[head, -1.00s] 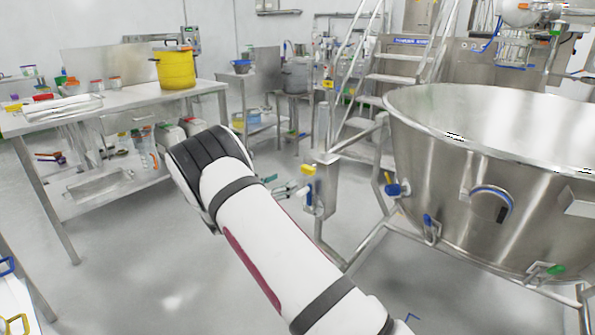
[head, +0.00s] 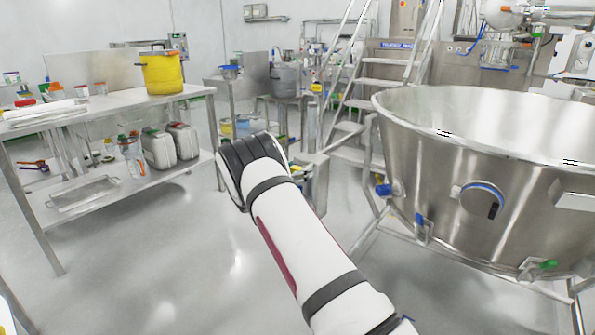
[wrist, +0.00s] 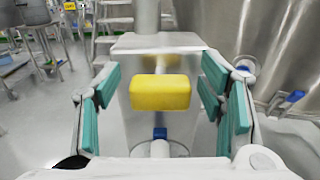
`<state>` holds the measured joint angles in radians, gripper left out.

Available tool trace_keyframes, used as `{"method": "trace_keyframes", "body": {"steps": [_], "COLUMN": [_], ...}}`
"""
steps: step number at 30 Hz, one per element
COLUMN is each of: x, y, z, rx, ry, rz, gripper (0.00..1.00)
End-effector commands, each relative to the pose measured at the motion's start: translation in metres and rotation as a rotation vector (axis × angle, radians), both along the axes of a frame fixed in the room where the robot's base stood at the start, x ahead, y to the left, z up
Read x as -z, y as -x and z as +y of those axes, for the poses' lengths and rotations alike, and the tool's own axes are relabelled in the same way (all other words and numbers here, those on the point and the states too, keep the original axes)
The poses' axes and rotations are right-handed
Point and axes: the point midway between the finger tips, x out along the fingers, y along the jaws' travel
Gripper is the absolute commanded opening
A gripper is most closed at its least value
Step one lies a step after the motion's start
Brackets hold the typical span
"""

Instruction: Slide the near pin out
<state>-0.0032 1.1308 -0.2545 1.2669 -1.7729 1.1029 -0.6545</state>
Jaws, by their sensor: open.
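In the wrist view a yellow block-shaped head (wrist: 160,92), which looks like a pin's handle, stands in front of a steel post (wrist: 158,42). A smaller blue piece (wrist: 160,133) shows below it. My gripper (wrist: 160,82) is open, with teal pads to the left and right of the yellow head and clear gaps on both sides. Whether the yellow head or the blue piece is the near pin, I cannot tell. In the head view my arm hides the gripper and most of the post.
A large steel bowl (head: 450,180) on a tubular frame stands to the right, with blue-ended fittings (head: 383,190) at its side. Steps (head: 385,78) rise behind. A steel table (head: 110,107) with a yellow pot (head: 162,74) is at left. Open floor lies between.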

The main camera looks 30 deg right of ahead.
Motion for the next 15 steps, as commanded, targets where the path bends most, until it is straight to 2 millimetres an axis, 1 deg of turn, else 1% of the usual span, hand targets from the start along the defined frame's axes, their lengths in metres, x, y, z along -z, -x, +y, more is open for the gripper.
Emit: {"method": "trace_keyframes", "body": {"steps": [8,9,11,12,14,15], "x": [-0.0003,-0.0003,-0.0003,-0.0003,-0.0004,-0.0004], "y": [-0.0006,-0.0006,-0.0005,-0.0005,-0.0005,-0.0005], "z": [-0.0018,-0.0018,-0.0017,-0.0017,-0.0016,-0.0017], "rx": [0.000,0.000,0.000,0.000,0.000,0.000], "ry": [0.000,0.000,0.000,0.000,0.000,0.000], "rz": [0.000,0.000,0.000,0.000,0.000,0.000], "gripper": [0.63,0.59,0.45,0.36,0.23,0.13]}}
